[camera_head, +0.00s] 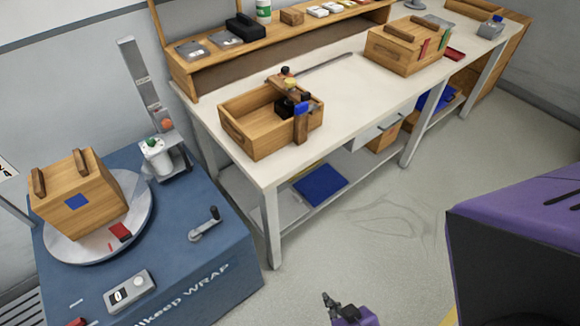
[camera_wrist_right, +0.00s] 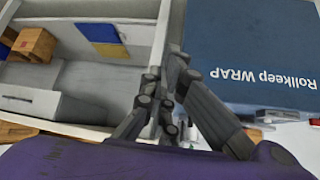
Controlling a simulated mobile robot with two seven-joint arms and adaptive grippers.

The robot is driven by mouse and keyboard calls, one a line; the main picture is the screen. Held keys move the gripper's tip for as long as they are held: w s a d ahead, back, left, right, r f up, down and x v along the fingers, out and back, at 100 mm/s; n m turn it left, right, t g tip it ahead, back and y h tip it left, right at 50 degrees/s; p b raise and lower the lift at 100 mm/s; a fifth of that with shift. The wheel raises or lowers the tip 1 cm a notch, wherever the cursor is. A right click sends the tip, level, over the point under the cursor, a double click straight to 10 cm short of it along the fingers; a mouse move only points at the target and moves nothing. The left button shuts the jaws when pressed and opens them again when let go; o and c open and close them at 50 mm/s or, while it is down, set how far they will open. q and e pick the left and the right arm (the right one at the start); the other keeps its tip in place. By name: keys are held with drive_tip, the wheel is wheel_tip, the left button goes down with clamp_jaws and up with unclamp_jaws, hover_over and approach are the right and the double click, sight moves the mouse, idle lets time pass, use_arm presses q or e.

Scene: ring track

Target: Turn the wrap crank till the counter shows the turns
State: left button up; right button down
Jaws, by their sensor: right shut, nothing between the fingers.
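The crank (camera_head: 207,225) with its dark upright knob is on top of the blue wrap machine (camera_head: 215,268), near its right side. The counter (camera_head: 130,292) is a grey box with a small display at the machine's front left; its figure is too small to read surely. A wooden crate (camera_head: 78,195) with two dark handles stands on the round turntable (camera_head: 62,247). My right gripper (camera_head: 327,299) is low at the bottom middle, right of the machine and apart from the crank. Its fingers are together and empty in the wrist view (camera_wrist_right: 165,100). My left gripper is out of view.
A white workbench (camera_head: 350,95) runs along the wall, with an open wooden box (camera_head: 235,135) on its near end. A wrap roll post (camera_head: 145,85) rises behind the turntable. Bare floor (camera_head: 370,220) lies between the bench and my right arm.

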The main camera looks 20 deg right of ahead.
drive_tip(key=shift+w, duration=0.25)
drive_tip(key=shift+w+a+r+t, duration=0.15)
drive_tip(key=shift+w+r, duration=0.05)
drive_tip(key=shift+w, duration=0.4)
drive_tip(key=shift+w+a+r+t, duration=0.1)
drive_tip(key=shift+w+r+t, duration=0.1)
drive_tip(key=shift+w, duration=0.35)
drive_tip(key=shift+s, duration=0.1)
drive_tip(key=shift+s+d+f, duration=0.15)
drive_tip(key=shift+s+f, duration=0.1)
drive_tip(key=shift+s, duration=0.4)
drive_tip(key=shift+w+r, duration=0.2)
drive_tip(key=shift+w, duration=0.35)
drive_tip(key=shift+s, duration=0.1)
